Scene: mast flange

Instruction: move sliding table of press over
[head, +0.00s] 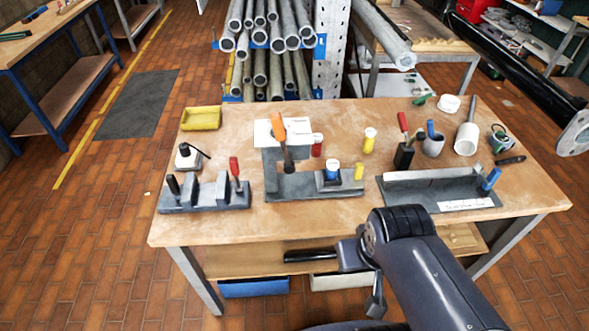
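The press (284,185) stands mid-table, a grey frame on a dark base plate with an orange-handled lever (280,127) rising from it. What looks like its sliding table (331,187) is a grey block on the right part of the base. A blue piece with a white top (333,170) sits on that block, right of the lever. My gripper (287,256) is in front of the table's front edge, below and nearer than the press, pointing left. It touches nothing that I can see. It is seen side-on, so its finger gap is hidden.
A grey fixture with a red handle (234,166) stands left of the press, a grey angled tray (432,183) right. Yellow (369,140) and red (317,145) cylinders stand close to the press.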

